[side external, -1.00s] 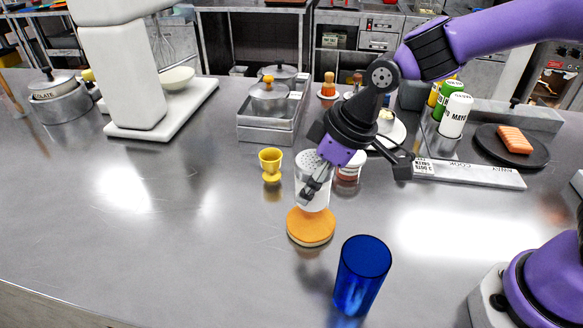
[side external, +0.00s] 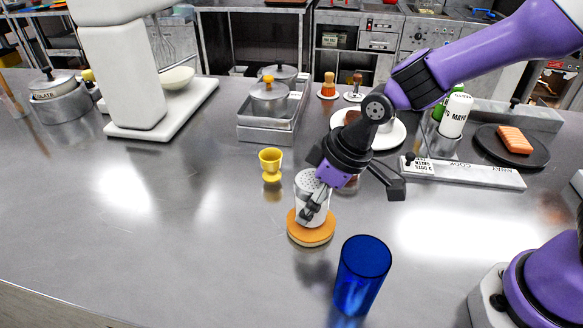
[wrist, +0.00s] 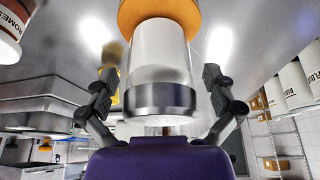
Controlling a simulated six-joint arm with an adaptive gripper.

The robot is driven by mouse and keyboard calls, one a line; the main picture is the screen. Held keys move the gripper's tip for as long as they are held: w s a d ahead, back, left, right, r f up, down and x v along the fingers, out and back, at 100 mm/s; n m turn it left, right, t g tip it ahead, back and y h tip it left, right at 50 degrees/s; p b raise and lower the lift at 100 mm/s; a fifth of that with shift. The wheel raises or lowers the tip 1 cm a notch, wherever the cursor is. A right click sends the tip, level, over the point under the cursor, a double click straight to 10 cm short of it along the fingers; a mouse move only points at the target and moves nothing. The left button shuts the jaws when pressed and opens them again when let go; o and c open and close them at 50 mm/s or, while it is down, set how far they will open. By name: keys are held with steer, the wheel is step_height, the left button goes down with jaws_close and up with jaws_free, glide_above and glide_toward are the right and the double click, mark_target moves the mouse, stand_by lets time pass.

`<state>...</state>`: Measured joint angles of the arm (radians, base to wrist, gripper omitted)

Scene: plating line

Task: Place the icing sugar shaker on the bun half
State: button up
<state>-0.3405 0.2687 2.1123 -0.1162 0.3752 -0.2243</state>
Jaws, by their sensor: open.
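The icing sugar shaker (side external: 309,187), a white cylinder with a perforated grey lid, stands upright on the orange-brown bun half (side external: 311,235) in the side view. In the wrist view the shaker (wrist: 160,70) is in the middle, its base against the bun half (wrist: 158,14). My gripper (side external: 316,208) is at the shaker. In the wrist view my gripper's (wrist: 160,88) fingers are spread on both sides of it, with gaps, and do not touch it. Part of the shaker is hidden behind my gripper in the side view.
A blue cup (side external: 362,275) stands in front of the bun half, to the right. A yellow egg cup (side external: 271,164) stands behind it to the left. A white plate (side external: 395,135) is behind my gripper.

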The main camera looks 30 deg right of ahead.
steer(key=shift+r, duration=0.1)
steer(key=shift+r, duration=0.4)
steer(key=v, duration=1.2)
steer(key=s+d+m+t+h, duration=0.1)
steer(key=s+d+m+h, duration=0.1)
steer(key=s+d+m, duration=0.5)
steer(key=d, duration=0.4)
steer(key=shift+s+t+h, duration=0.35)
steer(key=shift+t+h, duration=0.05)
